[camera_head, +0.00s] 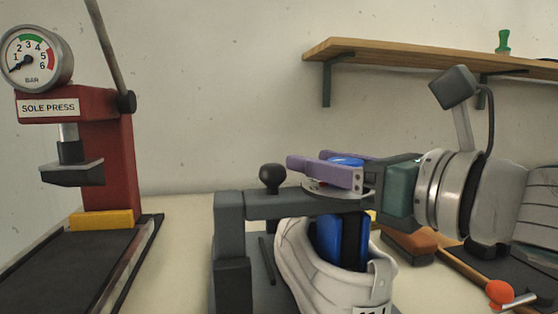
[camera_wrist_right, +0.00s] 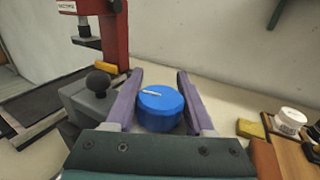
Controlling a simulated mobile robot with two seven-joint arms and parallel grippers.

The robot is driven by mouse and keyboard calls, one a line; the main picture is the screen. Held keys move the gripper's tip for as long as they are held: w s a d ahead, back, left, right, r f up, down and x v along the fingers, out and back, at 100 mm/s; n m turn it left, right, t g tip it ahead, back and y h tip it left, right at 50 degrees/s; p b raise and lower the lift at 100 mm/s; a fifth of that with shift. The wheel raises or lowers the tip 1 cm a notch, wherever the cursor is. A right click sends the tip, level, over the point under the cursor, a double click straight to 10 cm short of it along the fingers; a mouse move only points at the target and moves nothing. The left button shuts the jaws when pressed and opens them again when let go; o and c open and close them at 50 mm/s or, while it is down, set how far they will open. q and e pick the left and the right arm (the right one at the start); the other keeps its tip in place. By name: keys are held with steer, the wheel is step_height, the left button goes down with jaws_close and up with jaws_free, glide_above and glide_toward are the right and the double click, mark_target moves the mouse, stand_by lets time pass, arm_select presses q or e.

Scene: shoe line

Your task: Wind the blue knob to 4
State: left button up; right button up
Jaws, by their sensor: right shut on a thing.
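The blue knob (camera_head: 346,161) sits on a round pale plate (camera_head: 322,189) on top of a grey stand (camera_head: 229,215). In the right wrist view the knob (camera_wrist_right: 160,112) lies between my purple fingers, and a white pointer mark on its top points to the left. My right gripper (camera_head: 322,166) is shut on the knob, coming in from the right. The number at the pointer cannot be read, as the scale is mostly hidden by the fingers. My left gripper is out of view.
The red sole press (camera_head: 108,160) with a gauge is at left. A wooden shelf (camera_head: 400,57) runs along the wall at upper right. Tools lie at right.

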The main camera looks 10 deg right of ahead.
mark_target(350, 162)
jaws_close()
steer(key=m+h, duration=0.1)
steer(key=m+t+h+p, duration=0.1)
steer(key=h, duration=0.1)
steer(key=m+h+p, duration=0.1)
steer(key=shift+w+d+r+t+h, duration=0.1)
steer(key=shift+d+r+t+h, duration=0.1)
steer(key=shift+d+t+h, duration=0.15)
steer(key=m+h, duration=0.1)
steer(key=m+h+p, duration=0.1)
steer(key=h, duration=0.1)
steer(key=d+m+h+p, duration=0.1)
steer(key=h, duration=0.1)
steer(key=shift+m+t+h, duration=0.25)
steer(key=shift+m, duration=0.15)
steer(key=m+h, duration=0.1)
steer(key=h+p, duration=0.1)
steer(key=m+h, duration=0.1)
steer(key=shift+d+f+m+g+h, duration=0.1)
steer(key=shift+d+m+g+h, duration=0.2)
steer(key=shift+g+h, duration=0.1)
steer(key=shift+s+d+f+m+g+h, duration=0.1)
steer(key=shift+d+m+g+h, duration=0.1)
steer(key=shift+m+g+h, duration=0.65)
steer(key=shift+s+d+m+g+h, duration=0.1)
steer(key=shift+d+m+g+h, duration=0.3)
steer(key=shift+h, duration=0.85)
steer(key=shift+a+m, duration=0.15)
steer(key=shift+m, duration=0.1)
